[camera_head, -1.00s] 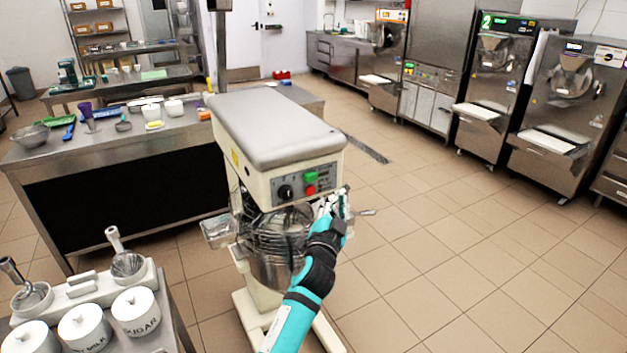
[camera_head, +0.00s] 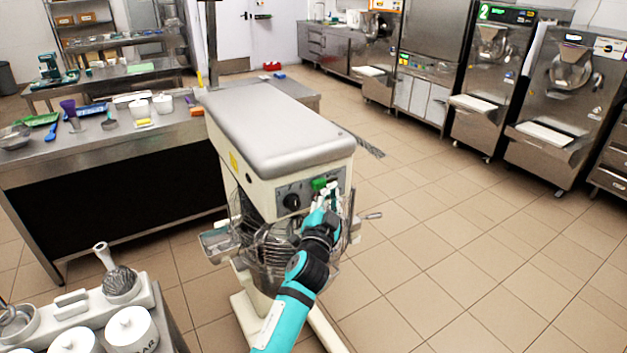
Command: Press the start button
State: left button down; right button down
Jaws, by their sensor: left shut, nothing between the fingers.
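The planetary mixer (camera_head: 270,125) stands in the middle of the view, with a grey top and a cream body. Its front panel carries a black knob (camera_head: 291,202) and a green button (camera_head: 319,184). My left gripper (camera_head: 328,196) is shut and empty, with its fingertips at the panel just below and right of the green button. I cannot tell whether they touch the panel. The gripper hides the red button. The wire bowl guard (camera_head: 262,245) is partly behind my left arm. My right gripper is not in view.
A steel worktable (camera_head: 110,160) with utensils and white pots stands at left. A counter with white lidded jars (camera_head: 132,328) is at the bottom left. Batch freezers (camera_head: 495,85) line the back right. The tiled floor at right is clear.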

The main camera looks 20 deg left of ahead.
pick_arm(q)
jog(key=shift+w+a+r, duration=0.15)
jog(key=shift+w, duration=0.05)
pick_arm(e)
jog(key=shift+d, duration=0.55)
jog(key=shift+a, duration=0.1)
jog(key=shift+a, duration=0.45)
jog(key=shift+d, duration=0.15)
pick_arm(q)
jog(key=shift+w+a, duration=0.25)
jog(key=shift+a, duration=0.1)
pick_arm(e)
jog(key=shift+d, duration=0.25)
